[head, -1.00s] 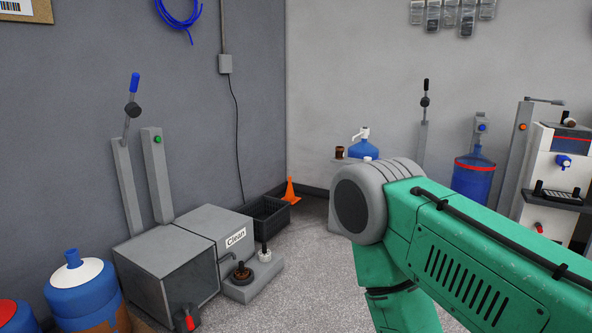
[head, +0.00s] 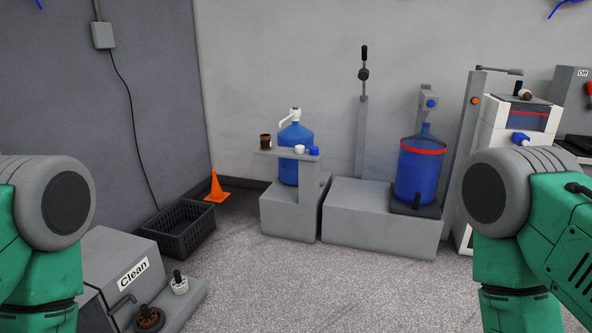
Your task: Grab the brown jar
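A small brown jar (head: 265,141) stands upright at the left end of a grey shelf (head: 272,154) in the head view. A white cap-like item (head: 299,149) and a blue one (head: 314,151) sit to its right on the same shelf. My two green arms show at the left and right edges of the view, well in front of the jar. Neither gripper is in view, so what they hold is hidden.
A blue bottle with a pump (head: 289,167) stands right behind the shelf. A red-banded blue bottle (head: 417,172) stands on a grey block farther right. A black crate (head: 178,230) and orange cone (head: 216,189) are at left. The middle floor is clear.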

